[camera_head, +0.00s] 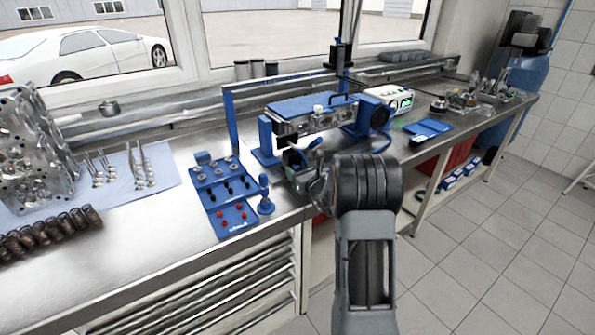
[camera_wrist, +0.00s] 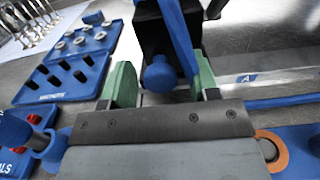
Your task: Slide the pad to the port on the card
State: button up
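My gripper (camera_wrist: 163,88) is open. Its two green fingers stand on either side of a round blue knob (camera_wrist: 158,74), with visible gaps, so it is not gripped. The knob sits at the front of a dark block (camera_wrist: 150,35) on a blue upright stand. A small blue label marked "A" (camera_wrist: 247,78) lies on the pale rail to the right. In the head view my gripper (camera_head: 296,165) is low in front of the blue test fixture (camera_head: 264,138), partly hidden by my wrist. I cannot tell for certain which part is the pad. The card's writing is unreadable.
A blue tray of small parts (camera_head: 222,207) lies left of my gripper, with a blue knobbed post (camera_head: 265,198) beside it. A white instrument (camera_head: 388,99) and a flat blue piece (camera_head: 429,127) are to the right. Valves, springs and an engine head occupy the left bench.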

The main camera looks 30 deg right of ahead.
jog(key=s+d+b, duration=0.1)
jog(key=s, duration=1.2)
jog(key=shift+s+d+b, duration=0.3)
jog(key=shift+s, duration=0.1)
jog(key=shift+c, duration=0.3)
